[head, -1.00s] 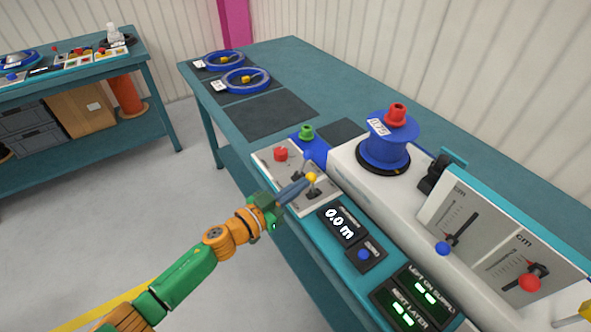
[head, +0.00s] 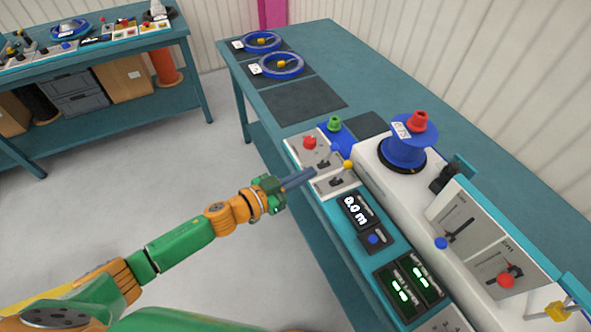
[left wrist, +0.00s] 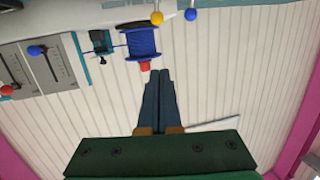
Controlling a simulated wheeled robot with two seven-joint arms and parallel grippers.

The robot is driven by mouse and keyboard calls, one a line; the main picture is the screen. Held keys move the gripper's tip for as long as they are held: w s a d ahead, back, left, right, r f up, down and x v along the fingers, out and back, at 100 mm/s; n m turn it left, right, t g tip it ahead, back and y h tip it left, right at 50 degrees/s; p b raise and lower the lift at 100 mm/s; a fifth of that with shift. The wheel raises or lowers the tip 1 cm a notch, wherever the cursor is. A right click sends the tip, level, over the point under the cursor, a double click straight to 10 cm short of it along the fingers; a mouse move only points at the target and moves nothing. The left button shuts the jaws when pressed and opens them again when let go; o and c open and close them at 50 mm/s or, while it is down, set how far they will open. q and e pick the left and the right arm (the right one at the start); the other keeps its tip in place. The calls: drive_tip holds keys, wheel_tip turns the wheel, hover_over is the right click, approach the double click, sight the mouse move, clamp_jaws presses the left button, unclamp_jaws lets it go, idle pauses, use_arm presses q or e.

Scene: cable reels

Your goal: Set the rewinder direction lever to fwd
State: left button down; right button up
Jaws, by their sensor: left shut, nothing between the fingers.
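The control panel (head: 330,188) at the bench's near edge carries two small levers, one with a yellow knob (head: 348,164) and one with a blue knob (head: 335,148). Both knobs lean toward the back right. Labels are too small to read, so I cannot tell which is the direction lever or its setting. My left gripper (head: 313,172) is shut and empty, its fingertips just left of the yellow knob and apart from it. In the left wrist view the fingers (left wrist: 158,75) are together, with the yellow knob (left wrist: 157,17) and blue knob (left wrist: 190,14) beyond. My right gripper is out of view.
A red button (head: 310,143) and green knob (head: 334,123) sit by the levers. A blue reel (head: 402,152) stands on the white machine behind. A 0.0 m display (head: 356,210) is to the right. Open floor (head: 200,165) lies left of the bench.

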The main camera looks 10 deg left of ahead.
use_arm(q)
drive_tip(key=shift+s+a+r, duration=0.75)
drive_tip(key=shift+s+r, duration=0.05)
